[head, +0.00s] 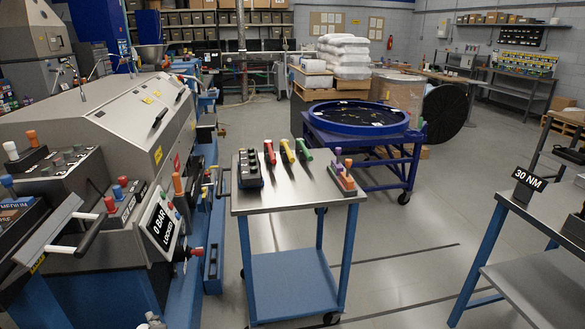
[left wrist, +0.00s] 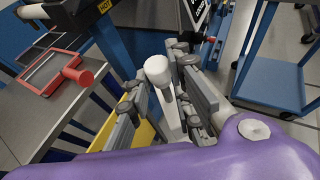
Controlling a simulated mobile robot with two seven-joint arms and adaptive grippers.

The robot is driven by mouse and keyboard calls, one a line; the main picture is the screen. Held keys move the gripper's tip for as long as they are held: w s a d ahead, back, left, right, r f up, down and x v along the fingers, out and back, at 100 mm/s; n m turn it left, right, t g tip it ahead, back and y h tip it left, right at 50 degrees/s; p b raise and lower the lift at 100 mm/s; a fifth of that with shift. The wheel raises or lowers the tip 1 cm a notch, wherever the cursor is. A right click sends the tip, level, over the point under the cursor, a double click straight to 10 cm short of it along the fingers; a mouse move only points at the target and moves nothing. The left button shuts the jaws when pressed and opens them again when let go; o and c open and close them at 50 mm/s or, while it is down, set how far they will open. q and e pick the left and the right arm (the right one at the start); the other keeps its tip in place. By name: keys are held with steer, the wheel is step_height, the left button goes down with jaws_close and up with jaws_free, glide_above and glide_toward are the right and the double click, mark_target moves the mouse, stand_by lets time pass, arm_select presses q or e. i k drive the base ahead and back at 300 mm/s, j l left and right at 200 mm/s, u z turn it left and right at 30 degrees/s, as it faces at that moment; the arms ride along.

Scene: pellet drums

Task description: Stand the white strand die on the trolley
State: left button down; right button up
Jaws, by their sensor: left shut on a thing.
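The white strand die (left wrist: 160,72) is between the fingers of my left gripper (left wrist: 163,100) in the left wrist view. The gripper is shut on it, and its round white end points up toward the camera. Its lower part is partly hidden by the fingers. In the head view only a small pale shape shows at the bottom edge, too little to tell what it is. The trolley (head: 266,197) has a steel top and blue legs and stands at the centre of the head view. Its blue lower shelf (left wrist: 274,84) shows in the left wrist view. My right gripper is not in view.
On the trolley top stand a black block (head: 250,170), red, yellow (head: 287,151) and green handled tools, and a block with pegs (head: 343,180). The front middle of the top is bare. A machine (head: 120,120) is at left, a bench with a "30 NM" sign (head: 529,180) at right.

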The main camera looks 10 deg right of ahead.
mark_target(321, 156)
steer(key=i+l+z, duration=0.25)
steer(key=i, duration=0.25)
steer(key=i+z, duration=0.2)
steer(key=i, duration=0.3)
